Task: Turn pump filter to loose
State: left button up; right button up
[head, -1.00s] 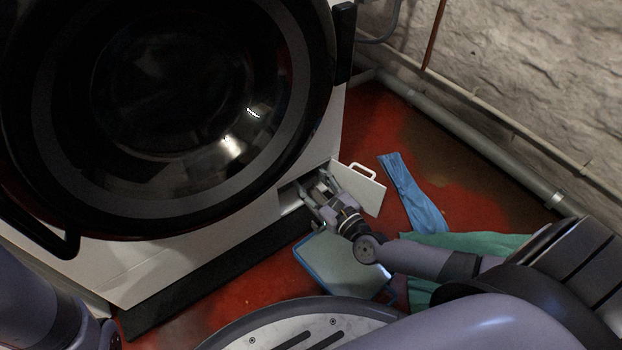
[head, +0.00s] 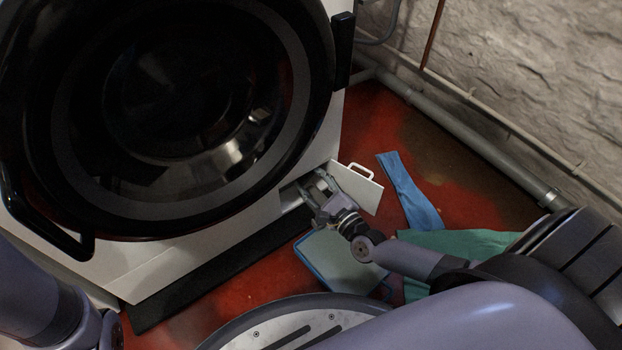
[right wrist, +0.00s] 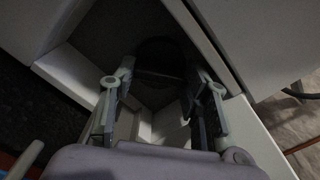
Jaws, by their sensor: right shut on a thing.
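The pump filter (right wrist: 160,57) is a dark round part deep in the small compartment, seen dimly in the right wrist view. The compartment is low on the front of the white washing machine (head: 165,262), with its small flap (head: 353,186) standing open. My right gripper (head: 311,185) reaches into the compartment in the head view. In the right wrist view its fingers (right wrist: 163,80) lie on both sides of the filter and are shut on it. The finger contact is in shadow. My left arm shows at the lower left, but its gripper is out of view.
The big round door (head: 185,105) fills the upper left. A blue cloth (head: 410,190), a green cloth (head: 462,242) and a pale, blue-edged flat item (head: 340,262) lie on the red floor. A pipe (head: 490,148) runs along the stone wall.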

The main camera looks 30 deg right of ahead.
dwell(0.3)
jog(key=o, duration=0.9)
jog(key=s, duration=0.4)
jog(key=s+d, duration=0.1)
jog(key=s, duration=0.7)
jog(key=shift+d, duration=0.3)
